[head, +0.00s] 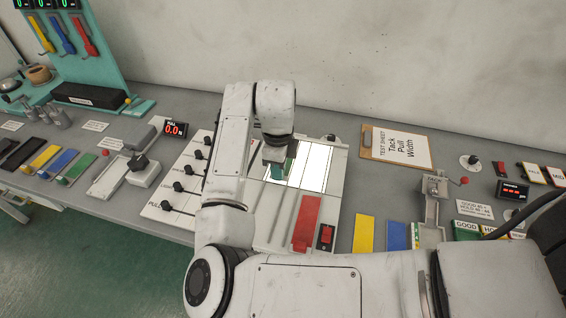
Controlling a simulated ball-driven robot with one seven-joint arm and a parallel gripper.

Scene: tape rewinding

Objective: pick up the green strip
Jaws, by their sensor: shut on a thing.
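My gripper (276,164) is over the bright panel (312,168) in the middle of the bench, pointing down. It is shut on a green strip (291,169), of which only a small part shows beside the fingers. The rest of the strip is hidden by my gripper and arm. I cannot tell whether the strip touches the panel.
A red strip (306,222) lies in front of the panel, beside a red switch (325,236). Yellow (363,235) and blue (396,236) strips lie to its right. A clipboard (397,148) lies behind.

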